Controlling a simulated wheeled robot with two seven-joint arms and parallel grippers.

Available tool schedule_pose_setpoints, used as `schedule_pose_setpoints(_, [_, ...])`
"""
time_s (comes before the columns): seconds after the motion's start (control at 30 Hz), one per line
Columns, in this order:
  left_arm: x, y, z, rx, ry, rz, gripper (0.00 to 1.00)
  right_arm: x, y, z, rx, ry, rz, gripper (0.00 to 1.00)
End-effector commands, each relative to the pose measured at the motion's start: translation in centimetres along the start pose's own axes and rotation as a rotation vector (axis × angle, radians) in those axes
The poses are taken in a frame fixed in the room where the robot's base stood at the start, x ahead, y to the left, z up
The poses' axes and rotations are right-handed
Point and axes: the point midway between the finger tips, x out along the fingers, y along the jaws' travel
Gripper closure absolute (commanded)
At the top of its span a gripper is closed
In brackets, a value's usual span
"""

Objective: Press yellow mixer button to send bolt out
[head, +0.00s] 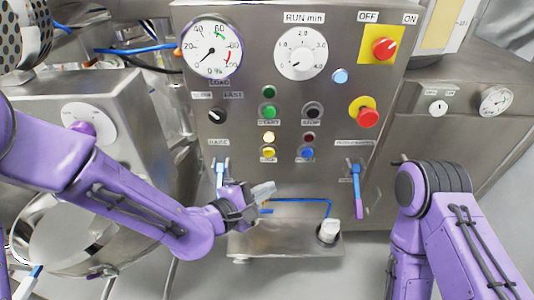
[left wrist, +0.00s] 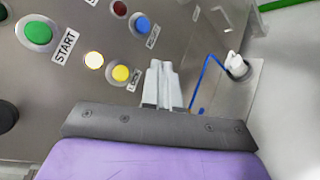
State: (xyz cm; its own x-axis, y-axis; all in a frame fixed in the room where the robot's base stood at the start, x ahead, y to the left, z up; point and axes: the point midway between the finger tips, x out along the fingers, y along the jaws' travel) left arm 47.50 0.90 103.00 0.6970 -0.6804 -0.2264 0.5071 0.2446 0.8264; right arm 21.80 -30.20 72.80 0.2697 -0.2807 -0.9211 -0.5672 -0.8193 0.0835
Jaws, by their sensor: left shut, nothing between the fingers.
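The steel mixer control panel (head: 235,110) faces me. A yellow button (head: 268,153) sits low on it, under a pale yellow lit one (head: 269,138). In the left wrist view the yellow button (left wrist: 121,73) is left of the fingertips, beside the pale lit one (left wrist: 94,60). My left gripper (head: 265,188) is shut and empty, below the yellow button and apart from it in the head view. Its closed fingers also show in the left wrist view (left wrist: 160,75). My right arm stands at the right; its gripper is out of frame. I cannot make out a bolt.
Near the yellow button are a blue button (head: 307,153), a dark red one (head: 309,137) and the green START button (head: 269,112). A red emergency stop (head: 368,117) is higher right. Blue-handled levers (head: 356,180) flank the lower panel. A steel ledge (head: 285,243) juts out below.

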Motion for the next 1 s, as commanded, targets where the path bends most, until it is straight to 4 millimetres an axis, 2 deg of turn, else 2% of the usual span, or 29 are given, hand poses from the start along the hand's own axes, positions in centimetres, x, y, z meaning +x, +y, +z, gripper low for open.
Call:
schedule_pose_setpoints(0.43, [4.1,2.8,-3.0,0.003,0.0,0.001,1.0,1.1,-0.1,0.4,0.0,0.0,0.0,0.57])
schedule_pose_setpoints(0.6, [5.3,4.0,-3.8,-0.001,-0.001,0.0,1.0,0.3,-0.1,0.1,0.0,0.0,-0.001,0.57])
schedule_pose_setpoints(1.0, [6.0,4.4,-4.4,0.0,0.0,0.0,1.0,0.2,0.0,0.1,0.0,0.0,0.0,0.57])
